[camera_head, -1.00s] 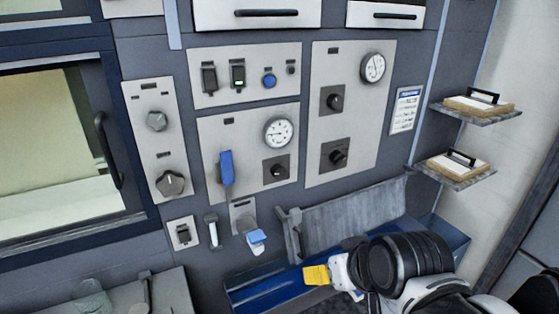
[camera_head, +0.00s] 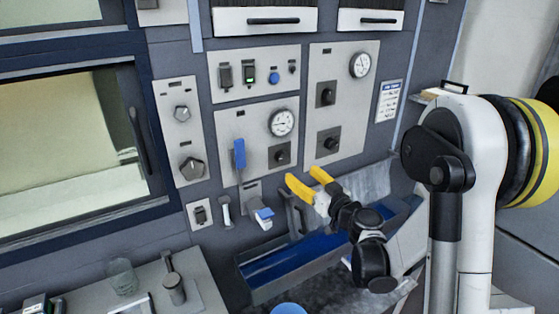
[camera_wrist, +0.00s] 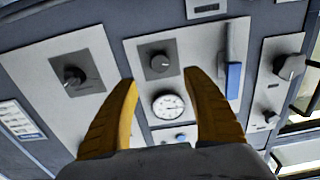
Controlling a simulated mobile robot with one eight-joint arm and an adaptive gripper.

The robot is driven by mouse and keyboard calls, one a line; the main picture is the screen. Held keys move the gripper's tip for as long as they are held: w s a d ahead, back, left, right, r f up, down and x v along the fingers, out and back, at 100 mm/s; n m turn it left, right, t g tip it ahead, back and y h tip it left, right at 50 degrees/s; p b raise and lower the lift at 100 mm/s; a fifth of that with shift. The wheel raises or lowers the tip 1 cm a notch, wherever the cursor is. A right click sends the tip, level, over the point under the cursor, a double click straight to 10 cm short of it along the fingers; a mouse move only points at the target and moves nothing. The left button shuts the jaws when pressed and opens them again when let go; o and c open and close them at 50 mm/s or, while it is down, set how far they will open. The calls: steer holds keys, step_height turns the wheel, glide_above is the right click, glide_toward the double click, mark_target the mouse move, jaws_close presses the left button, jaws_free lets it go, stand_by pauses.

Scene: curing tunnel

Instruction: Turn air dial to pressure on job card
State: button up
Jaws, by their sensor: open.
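My gripper (camera_head: 304,176) is open and empty, its yellow fingers pointing at the wall panels, below the middle panel in the head view. In the wrist view my gripper (camera_wrist: 162,77) frames a black knob (camera_wrist: 158,62) and a round white gauge (camera_wrist: 168,105), apart from both. In the head view this knob (camera_head: 282,155) sits below the gauge (camera_head: 283,122), beside a blue lever (camera_head: 239,155). The right panel has another gauge (camera_head: 360,65) and two black knobs, upper (camera_head: 326,94) and lower (camera_head: 328,143). A posted card (camera_head: 388,101) hangs right of them. Its print and the panel labels are unreadable.
A blue trough (camera_head: 270,268) lies below the panels, under my gripper. A blue-topped fitting (camera_head: 262,217) juts out left of it. A left panel carries two grey knobs (camera_head: 192,168). A bench (camera_head: 205,285) with a glass (camera_head: 122,277) is at lower left.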

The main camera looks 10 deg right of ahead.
mark_target(284, 159)
steer(key=b+x, duration=0.1)
steer(key=x, duration=1)
steer(key=shift+d, duration=0.1)
steer(key=shift+s, duration=0.1)
steer(key=c, duration=1.2)
